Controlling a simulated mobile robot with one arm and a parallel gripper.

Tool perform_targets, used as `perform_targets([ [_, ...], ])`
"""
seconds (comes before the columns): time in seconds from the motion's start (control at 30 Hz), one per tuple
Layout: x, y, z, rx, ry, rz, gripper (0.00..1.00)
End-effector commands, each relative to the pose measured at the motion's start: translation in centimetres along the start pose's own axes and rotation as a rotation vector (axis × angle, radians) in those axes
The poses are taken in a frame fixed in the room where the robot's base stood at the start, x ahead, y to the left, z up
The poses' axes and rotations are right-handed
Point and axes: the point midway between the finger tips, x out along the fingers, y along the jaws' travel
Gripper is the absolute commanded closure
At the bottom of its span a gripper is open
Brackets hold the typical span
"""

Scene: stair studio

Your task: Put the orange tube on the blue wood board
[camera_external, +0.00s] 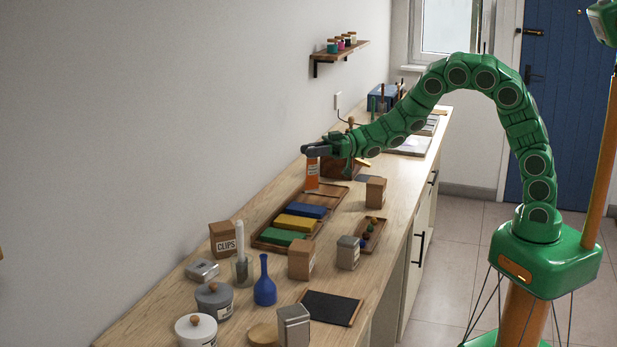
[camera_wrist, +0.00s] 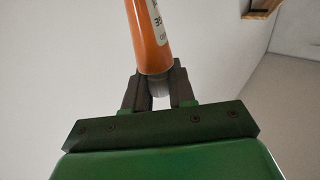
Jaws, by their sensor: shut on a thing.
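The orange tube (camera_external: 312,178) hangs upright below my gripper (camera_external: 314,151), its lower end near the far end of a wooden tray; I cannot tell whether it touches anything. In the wrist view my gripper (camera_wrist: 161,88) is shut on the tube's grey end, and the orange tube (camera_wrist: 149,38) shows a white label with print. The blue wood board (camera_external: 306,211) lies in the tray, nearer the camera than the tube. A yellow board (camera_external: 294,223) and a green board (camera_external: 284,238) lie beside it.
The wooden tray (camera_external: 329,197) has bare room at its far end. Small boxes (camera_external: 376,191), a tin (camera_external: 348,252), a blue vase (camera_external: 265,283) and jars (camera_external: 214,301) crowd the near counter. A wall shelf (camera_external: 340,52) is above, and a wall runs along the left.

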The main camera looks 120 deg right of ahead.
Motion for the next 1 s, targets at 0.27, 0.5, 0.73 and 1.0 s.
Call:
perform_targets([
  [0.27,1.1,0.6,1.4,-0.001,0.001,0.0,1.0],
  [0.5,1.7,0.9,2.3,0.0,0.001,-0.001,1.0],
  [0.73,1.6,0.9,5.1,0.0,-0.002,0.0,1.0],
  [1.0,1.6,0.9,5.1,-0.002,0.001,0.0,1.0],
])
